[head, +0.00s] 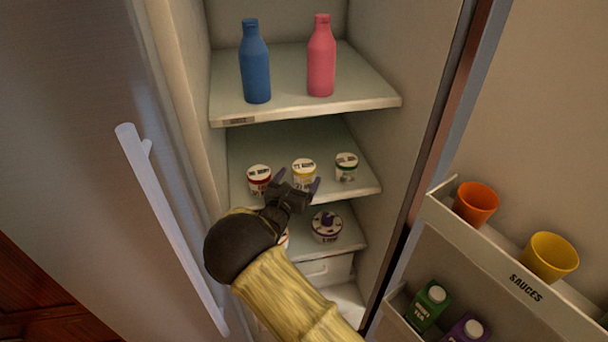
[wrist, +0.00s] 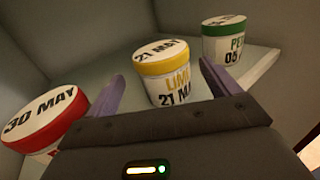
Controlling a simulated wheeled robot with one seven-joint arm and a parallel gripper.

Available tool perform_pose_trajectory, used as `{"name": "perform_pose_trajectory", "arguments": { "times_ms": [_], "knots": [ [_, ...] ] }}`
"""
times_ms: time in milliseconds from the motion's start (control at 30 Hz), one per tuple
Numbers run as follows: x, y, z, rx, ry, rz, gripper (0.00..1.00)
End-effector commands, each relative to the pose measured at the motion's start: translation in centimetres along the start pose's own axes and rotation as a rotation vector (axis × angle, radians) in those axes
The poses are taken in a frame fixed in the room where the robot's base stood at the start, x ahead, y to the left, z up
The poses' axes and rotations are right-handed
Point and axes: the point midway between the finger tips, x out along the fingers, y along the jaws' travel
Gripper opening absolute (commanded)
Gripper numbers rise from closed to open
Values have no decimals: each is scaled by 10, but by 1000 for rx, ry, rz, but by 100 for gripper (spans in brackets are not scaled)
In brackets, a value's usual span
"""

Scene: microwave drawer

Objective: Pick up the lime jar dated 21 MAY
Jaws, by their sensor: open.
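The lime jar (wrist: 163,72) has a yellow lid reading "21 MAY" and a white body whose label is partly hidden by my gripper. In the head view it is the middle jar (head: 303,170) on the middle fridge shelf. My gripper (wrist: 168,88) is open, with one purple finger on each side of the jar's near space. In the head view my gripper (head: 297,184) is just in front of the jar. I cannot tell whether the fingers reach around it. The jar stands upright.
A red-lidded jar dated "30 MAY" (wrist: 45,120) stands left, close to the left finger. A green-lidded jar (wrist: 223,38) stands right. A shelf above holds a blue bottle (head: 255,62) and a pink bottle (head: 321,56). A purple-topped jar (head: 326,228) sits below.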

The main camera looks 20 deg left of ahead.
Motion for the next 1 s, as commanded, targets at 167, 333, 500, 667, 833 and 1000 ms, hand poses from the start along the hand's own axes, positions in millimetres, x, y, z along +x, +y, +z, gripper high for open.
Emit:
{"name": "perform_pose_trajectory", "arguments": {
  "times_ms": [167, 333, 500, 667, 833, 1000],
  "knots": [
    [16, -3, 5, -1, 0, -2, 88],
    [41, -5, 5, 1, 0, -2, 88],
    [52, -4, 3, 0, 1, 0, 88],
    [52, -4, 3, 0, 1, 0, 88],
    [52, -4, 3, 0, 0, 0, 88],
    [52, -4, 3, 0, 0, 0, 88]
  ]
}}
